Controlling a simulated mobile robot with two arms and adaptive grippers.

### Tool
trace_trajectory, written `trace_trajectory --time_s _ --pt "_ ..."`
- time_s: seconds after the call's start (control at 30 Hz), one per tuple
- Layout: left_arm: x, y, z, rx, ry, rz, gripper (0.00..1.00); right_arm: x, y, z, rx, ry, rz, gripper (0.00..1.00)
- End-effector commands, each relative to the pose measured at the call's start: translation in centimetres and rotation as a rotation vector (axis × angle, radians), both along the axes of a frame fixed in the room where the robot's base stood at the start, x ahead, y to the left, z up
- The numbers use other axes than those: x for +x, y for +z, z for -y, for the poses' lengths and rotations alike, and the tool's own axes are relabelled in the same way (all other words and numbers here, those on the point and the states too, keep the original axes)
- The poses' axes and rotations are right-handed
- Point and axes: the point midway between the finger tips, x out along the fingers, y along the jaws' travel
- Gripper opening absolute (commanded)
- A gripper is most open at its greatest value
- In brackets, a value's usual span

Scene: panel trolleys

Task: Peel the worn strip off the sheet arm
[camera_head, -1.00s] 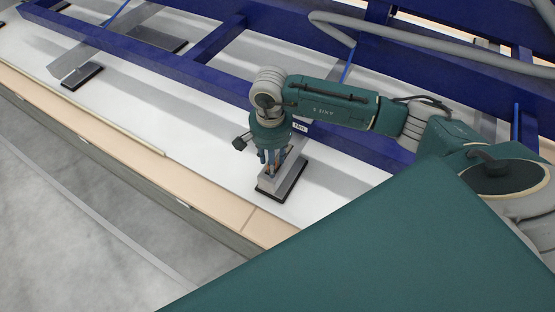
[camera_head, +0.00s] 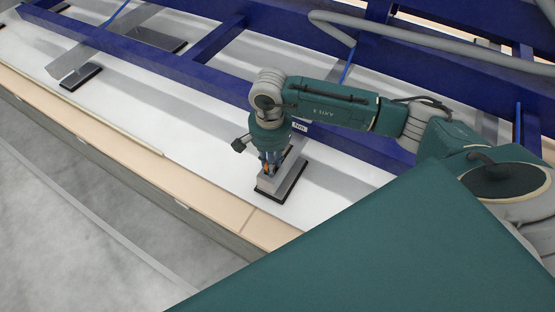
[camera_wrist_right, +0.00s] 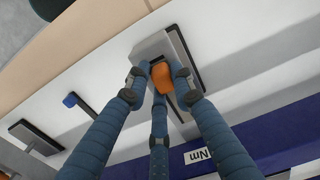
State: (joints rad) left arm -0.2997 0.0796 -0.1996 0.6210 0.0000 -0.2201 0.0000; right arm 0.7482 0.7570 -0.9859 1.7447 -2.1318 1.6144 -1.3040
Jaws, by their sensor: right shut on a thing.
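My right gripper (camera_head: 269,166) points down at the near end of a grey sheet arm (camera_head: 288,176) with a black edge around its foot. In the right wrist view its blue fingers (camera_wrist_right: 162,80) close around a small orange piece (camera_wrist_right: 162,76) at the grey arm end (camera_wrist_right: 150,47). I cannot tell whether this orange piece is the worn strip, since the fingers hide part of it. A black edging (camera_wrist_right: 185,48) runs along the arm end. My left gripper is not in view.
Dark blue trolley beams (camera_head: 190,68) run behind the arm over a white sheet (camera_head: 150,115). Another grey arm with a black foot (camera_head: 80,77) stands at the far left. A beige edge (camera_head: 120,142) borders the sheet, with open grey floor (camera_head: 60,190) in front.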

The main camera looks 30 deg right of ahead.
Motion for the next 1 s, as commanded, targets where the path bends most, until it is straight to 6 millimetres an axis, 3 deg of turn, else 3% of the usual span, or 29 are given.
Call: trace_trajectory --time_s 0.47,1.0 --pt "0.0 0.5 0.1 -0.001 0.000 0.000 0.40 0.0 1.3 0.2 -0.003 0.000 -0.002 0.00" --pt "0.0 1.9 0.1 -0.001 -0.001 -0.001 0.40 0.6 5.0 1.0 -0.005 -0.001 -0.001 0.00"
